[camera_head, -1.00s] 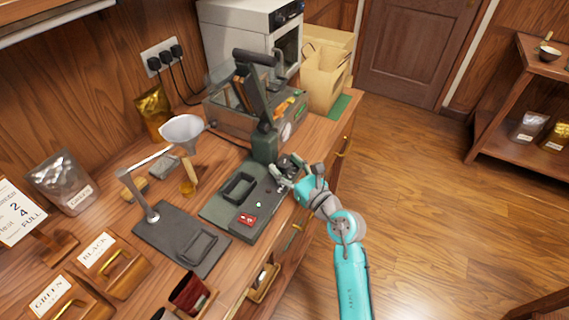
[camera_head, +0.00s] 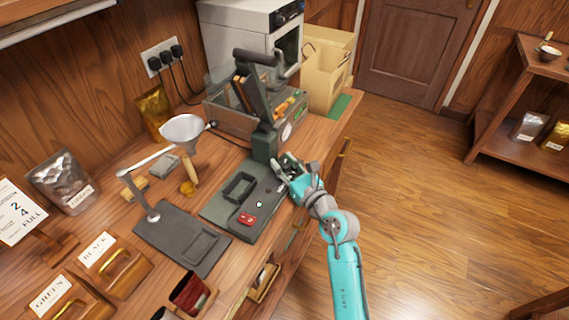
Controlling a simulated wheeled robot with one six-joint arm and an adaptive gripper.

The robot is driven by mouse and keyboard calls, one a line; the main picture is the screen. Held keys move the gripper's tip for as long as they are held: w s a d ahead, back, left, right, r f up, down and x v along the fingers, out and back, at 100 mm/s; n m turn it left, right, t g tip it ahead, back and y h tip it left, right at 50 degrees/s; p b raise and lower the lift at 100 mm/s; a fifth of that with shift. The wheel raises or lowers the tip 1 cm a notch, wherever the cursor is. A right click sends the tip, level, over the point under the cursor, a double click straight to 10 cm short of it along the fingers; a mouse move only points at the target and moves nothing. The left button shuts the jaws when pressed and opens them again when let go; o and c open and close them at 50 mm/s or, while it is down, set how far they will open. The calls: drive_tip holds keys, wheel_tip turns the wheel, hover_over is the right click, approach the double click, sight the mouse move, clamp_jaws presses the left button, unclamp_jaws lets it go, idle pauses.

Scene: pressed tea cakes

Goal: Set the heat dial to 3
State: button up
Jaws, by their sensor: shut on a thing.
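The dark green press (camera_head: 264,143) stands on the counter, with its lever arm raised at the back and its flat base (camera_head: 226,211) in front. The base has a rectangular recess, a small green light (camera_head: 259,204) and a red part (camera_head: 246,219). My gripper (camera_head: 281,169) is at the back right corner of this base, shut, with its fingers low around the spot of a small control, the heat dial. The fingers hide the dial, so its number and pointer cannot be read.
Open floor lies right of the counter.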

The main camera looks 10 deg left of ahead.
drive_tip(key=shift+m+t+h, duration=0.4)
drive_tip(key=shift+h, duration=0.1)
drive_tip(key=o, duration=1.2)
drive_tip(key=shift+c, duration=0.2)
drive_tip(key=v, duration=1.2)
